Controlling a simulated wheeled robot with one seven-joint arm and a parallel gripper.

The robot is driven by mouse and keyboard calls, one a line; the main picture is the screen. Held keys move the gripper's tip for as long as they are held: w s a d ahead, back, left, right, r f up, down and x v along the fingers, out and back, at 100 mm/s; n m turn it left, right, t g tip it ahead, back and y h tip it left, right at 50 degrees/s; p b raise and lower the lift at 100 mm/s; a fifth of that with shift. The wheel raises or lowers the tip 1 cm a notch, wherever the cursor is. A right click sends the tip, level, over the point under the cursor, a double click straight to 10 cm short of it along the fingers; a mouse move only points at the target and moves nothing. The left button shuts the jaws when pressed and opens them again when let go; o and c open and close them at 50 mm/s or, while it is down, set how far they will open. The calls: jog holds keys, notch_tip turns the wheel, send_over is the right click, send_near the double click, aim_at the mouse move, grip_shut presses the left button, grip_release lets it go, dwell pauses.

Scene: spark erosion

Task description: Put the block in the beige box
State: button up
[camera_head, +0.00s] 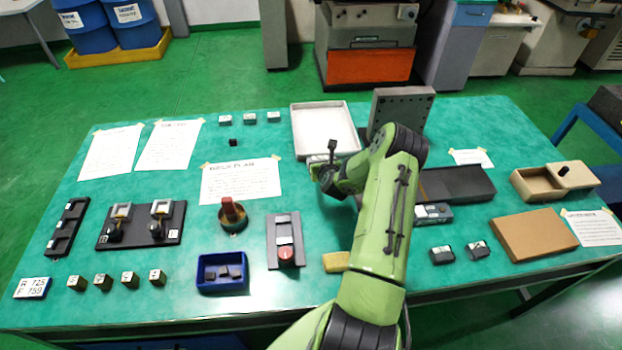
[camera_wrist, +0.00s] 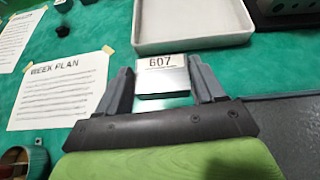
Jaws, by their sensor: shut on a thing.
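My gripper (camera_head: 322,168) is over the middle of the table, below the white tray in the picture. In the wrist view its two fingers (camera_wrist: 162,84) are shut on a silvery block (camera_wrist: 163,76) with a white label reading 607. In the head view the block (camera_head: 317,159) is small and partly hidden by my gripper. Its height above the table is hard to judge. The beige box (camera_head: 541,184) stands at the right of the table, well away from my gripper.
A white tray (camera_head: 295,134) and an upright grey plate (camera_head: 403,97) stand behind my gripper. A dark flat tray (camera_head: 455,183) and a grey device (camera_head: 433,213) lie between my arm and the box. A brown flat board (camera_head: 535,237) lies in front of the box.

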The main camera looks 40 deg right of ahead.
jog(key=f, duration=0.4)
jog(key=f+b, duration=0.1)
jog(key=f, duration=0.4)
jog(key=shift+s+d, duration=0.1)
jog(key=shift+d, duration=0.1)
jog(key=shift+f, duration=0.1)
jog(key=shift+f, duration=0.15)
jog(key=o, duration=1.6)
jog(key=shift+a, duration=0.1)
jog(key=shift+o, duration=0.2)
